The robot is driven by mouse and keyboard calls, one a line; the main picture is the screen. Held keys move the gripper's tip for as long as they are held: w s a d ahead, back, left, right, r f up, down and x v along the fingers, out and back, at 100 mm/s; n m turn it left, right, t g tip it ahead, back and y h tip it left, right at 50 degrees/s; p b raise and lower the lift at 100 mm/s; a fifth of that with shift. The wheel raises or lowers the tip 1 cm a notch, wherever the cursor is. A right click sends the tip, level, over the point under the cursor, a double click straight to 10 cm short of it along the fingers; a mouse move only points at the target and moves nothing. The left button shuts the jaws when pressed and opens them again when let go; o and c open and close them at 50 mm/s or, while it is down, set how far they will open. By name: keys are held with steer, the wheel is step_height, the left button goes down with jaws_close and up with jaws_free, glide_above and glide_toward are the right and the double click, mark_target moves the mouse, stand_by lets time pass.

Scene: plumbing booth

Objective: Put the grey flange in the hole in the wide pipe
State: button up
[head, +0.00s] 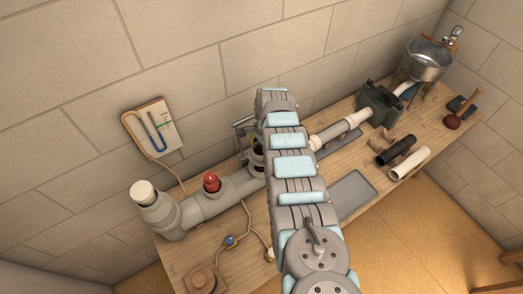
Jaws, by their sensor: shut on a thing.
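The wide pipe (223,196) is grey and lies along the bench at the left, with an upright elbow at its left end. A white cap (143,192) tops the elbow, and a red fitting (211,182) stands on the pipe. My arm crosses the middle of the view and covers the pipe's right part. My gripper (243,130) only partly shows past the arm's left side, above the pipe. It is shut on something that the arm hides. I cannot make out the grey flange or the hole. A black and yellowish part (257,156) shows beside the arm.
Narrower white pipe (338,128) runs right to a dark green box (381,105). A black tube (396,151), a white tube (410,163) and a plunger (464,108) lie at the right. A metal basin (428,60) stands behind. A grey tray (354,193) lies near the front edge.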

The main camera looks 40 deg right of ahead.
steer(key=shift+f+b, duration=2.85)
steer(key=shift+f, duration=0.35)
steer(key=shift+f+b, duration=0.4)
steer(key=shift+f, duration=0.05)
steer(key=o, duration=1.2)
steer(key=shift+o, duration=0.2)
steer(key=shift+r, duration=0.1)
steer(key=shift+s+d+r, duration=0.1)
steer(key=shift+d+r, duration=0.15)
steer(key=shift+r, duration=1.7)
steer(key=shift+w+d+r, duration=0.1)
steer(key=shift+d+r, duration=0.1)
steer(key=shift+r, duration=1.8)
steer(key=shift+s+d+r, duration=0.1)
steer(key=shift+d+r, duration=0.15)
steer(key=shift+r, duration=1.7)
